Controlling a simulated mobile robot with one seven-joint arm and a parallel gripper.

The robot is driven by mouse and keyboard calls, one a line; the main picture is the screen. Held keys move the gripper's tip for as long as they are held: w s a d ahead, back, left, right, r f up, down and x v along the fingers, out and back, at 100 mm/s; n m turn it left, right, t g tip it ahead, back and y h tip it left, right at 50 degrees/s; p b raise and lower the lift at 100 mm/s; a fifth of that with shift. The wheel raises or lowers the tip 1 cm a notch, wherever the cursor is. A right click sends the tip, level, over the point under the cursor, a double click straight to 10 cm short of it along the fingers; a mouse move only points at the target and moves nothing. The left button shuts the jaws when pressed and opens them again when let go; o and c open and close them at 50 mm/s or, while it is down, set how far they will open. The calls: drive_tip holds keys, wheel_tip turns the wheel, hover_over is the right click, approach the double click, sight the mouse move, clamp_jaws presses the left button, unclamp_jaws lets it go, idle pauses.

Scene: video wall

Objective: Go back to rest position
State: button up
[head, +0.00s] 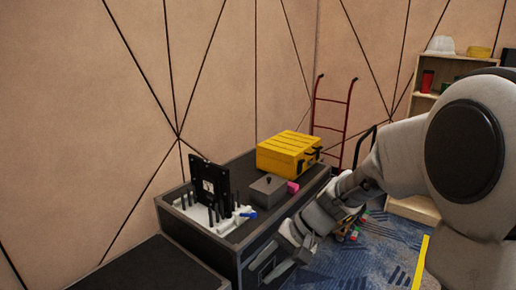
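My arm comes in from the right side of the head view and reaches down and left toward the front of the dark cabinet (172,222). My gripper (262,272) is at the arm's low left end, in front of the cabinet's front face. Its fingers are small and dark against the cabinet, so I cannot tell whether they are open or shut. I see no object clearly held in it.
On the cabinet stand a black upright panel (210,185) in a white tray, a grey lidded box (268,190), a pink block (293,188) and a yellow case (288,152). A red hand truck (333,115) and a shelf (424,104) stand behind. Blue carpet (372,262) lies right.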

drive_tip(key=s+d+r+n+t+h+p, duration=0.2)
drive_tip(key=s+d+r+n+t+h, duration=0.2)
drive_tip(key=s+d+r+h, duration=0.3)
drive_tip(key=s+d+r+t, duration=0.1)
drive_tip(key=s+d+r, duration=0.4)
drive_tip(key=s+r, duration=0.2)
drive_tip(key=shift+s+d, duration=0.15)
drive_tip(key=shift+s, duration=0.6)
drive_tip(key=shift+n, duration=0.3)
